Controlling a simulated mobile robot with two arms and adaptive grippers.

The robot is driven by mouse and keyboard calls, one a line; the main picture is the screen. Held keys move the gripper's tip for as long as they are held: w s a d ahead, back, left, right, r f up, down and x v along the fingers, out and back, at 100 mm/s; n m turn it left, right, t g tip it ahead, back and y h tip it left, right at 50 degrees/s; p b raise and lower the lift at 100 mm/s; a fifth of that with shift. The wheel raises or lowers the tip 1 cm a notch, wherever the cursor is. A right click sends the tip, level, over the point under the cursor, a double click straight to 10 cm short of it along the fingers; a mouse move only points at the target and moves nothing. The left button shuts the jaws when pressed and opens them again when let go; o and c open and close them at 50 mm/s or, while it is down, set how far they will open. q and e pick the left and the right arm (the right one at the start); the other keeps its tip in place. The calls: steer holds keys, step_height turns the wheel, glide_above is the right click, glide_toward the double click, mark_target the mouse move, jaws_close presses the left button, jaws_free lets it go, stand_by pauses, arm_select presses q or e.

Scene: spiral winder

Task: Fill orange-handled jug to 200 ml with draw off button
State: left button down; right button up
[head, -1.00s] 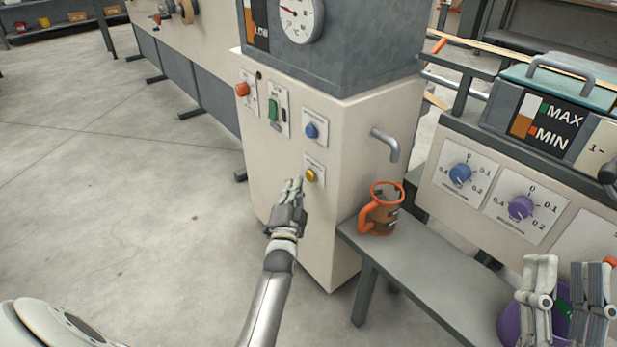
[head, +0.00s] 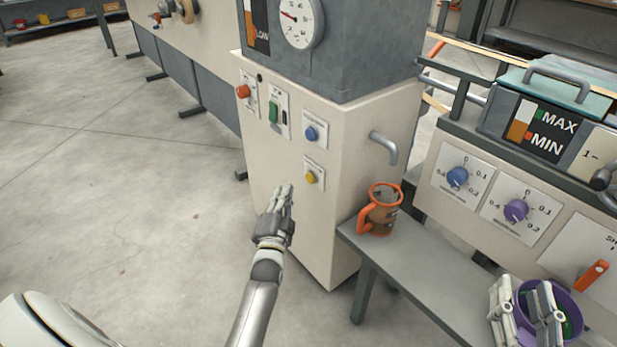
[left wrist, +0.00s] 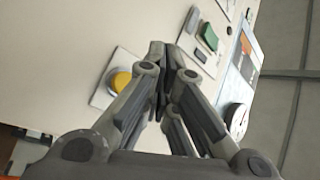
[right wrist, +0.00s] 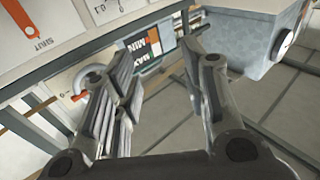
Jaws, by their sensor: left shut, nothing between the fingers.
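The jug (head: 383,218) with an orange handle stands upright on the grey bench, below the metal spout (head: 386,148) of the cream cabinet. Its liquid level cannot be made out. A yellow button (head: 310,178) and a blue button (head: 311,133) sit on the cabinet front; their labels are unreadable. My left gripper (head: 284,190) is shut and empty, a little below and left of the yellow button, apart from it. The yellow button (left wrist: 121,80) also shows in the left wrist view. My right gripper (head: 524,285) is open and empty at the lower right, in front of a purple bucket.
The grey bench (head: 420,262) runs from the jug towards the purple bucket (head: 570,300). A panel with a blue knob (head: 457,176) and a purple knob (head: 515,210) rises behind it. A dial gauge (head: 300,22) tops the cabinet. The floor at left is clear.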

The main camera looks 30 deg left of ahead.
arm_select(q)
steer(key=shift+s+a, duration=0.25)
steer(key=shift+s, duration=0.35)
arm_select(e)
steer(key=shift+d+f+g+h, duration=0.15)
steer(key=shift+f+g, duration=0.25)
steer(key=shift+f, duration=0.35)
steer(key=shift+d+f+g+h, duration=0.15)
steer(key=shift+f+g, duration=0.25)
steer(key=shift+f, duration=0.35)
arm_select(q)
steer(key=shift+d, duration=0.1)
